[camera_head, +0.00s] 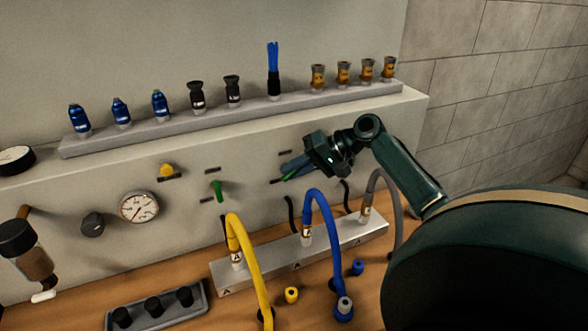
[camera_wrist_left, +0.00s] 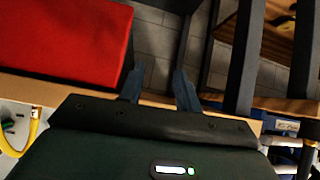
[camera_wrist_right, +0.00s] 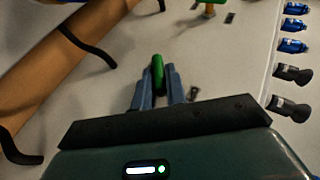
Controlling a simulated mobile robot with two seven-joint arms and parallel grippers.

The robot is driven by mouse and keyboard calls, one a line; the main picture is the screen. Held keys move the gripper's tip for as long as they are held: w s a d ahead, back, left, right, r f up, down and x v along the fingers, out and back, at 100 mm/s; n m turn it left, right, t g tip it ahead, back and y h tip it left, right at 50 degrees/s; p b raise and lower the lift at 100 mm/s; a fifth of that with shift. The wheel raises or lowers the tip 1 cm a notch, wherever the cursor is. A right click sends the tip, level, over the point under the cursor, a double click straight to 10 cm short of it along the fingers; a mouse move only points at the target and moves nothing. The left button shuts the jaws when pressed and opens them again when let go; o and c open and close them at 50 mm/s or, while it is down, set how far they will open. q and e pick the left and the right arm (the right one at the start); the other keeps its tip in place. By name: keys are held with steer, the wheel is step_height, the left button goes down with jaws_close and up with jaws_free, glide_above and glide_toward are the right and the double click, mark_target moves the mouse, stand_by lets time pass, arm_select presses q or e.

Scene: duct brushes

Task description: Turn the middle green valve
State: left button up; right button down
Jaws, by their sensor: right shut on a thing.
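My right gripper (camera_head: 290,170) reaches the wall panel from the right in the head view. In the right wrist view its fingers are shut on a green valve handle (camera_wrist_right: 157,70), which stands upright between the fingertips. In the head view only a little of this handle (camera_head: 291,175) shows beside the fingers. Another green valve (camera_head: 217,189) is free on the panel to the left, its handle nearly upright. My left gripper (camera_wrist_left: 160,80) is open and empty in the left wrist view, over the floor near a wooden edge.
Blue, yellow and grey hoses rise from a metal manifold (camera_head: 300,255) below the right gripper. A ledge (camera_head: 150,140) with several fittings runs above. A gauge (camera_head: 139,207) and a black knob (camera_head: 92,223) are at left. A red surface (camera_wrist_left: 65,40) lies near the left gripper.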

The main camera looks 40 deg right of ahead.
steer(key=t+y, duration=0.1)
steer(key=m+y+b, duration=0.1)
steer(key=shift+d+f+t+y, duration=0.15)
steer(key=shift+f+t+y, duration=0.15)
steer(key=shift+t+y, duration=0.1)
steer(key=shift+y+b, duration=0.5)
steer(key=shift+b, duration=0.2)
arm_select(q)
steer(key=shift+w+d+f+t+b, duration=0.15)
steer(key=shift+d+f+t+b, duration=0.2)
steer(key=shift+f, duration=0.1)
arm_select(e)
steer(key=shift+m+t+y, duration=0.3)
steer(key=shift+t+y, duration=0.1)
steer(key=shift+y, duration=0.1)
arm_select(q)
steer(key=shift+d+h, duration=0.1)
steer(key=shift+h, duration=0.2)
steer(key=shift+w+r, duration=0.1)
steer(key=shift+w, duration=0.05)
arm_select(e)
steer(key=c, duration=1.5)
jaws_free()
steer(key=shift+o, duration=0.2)
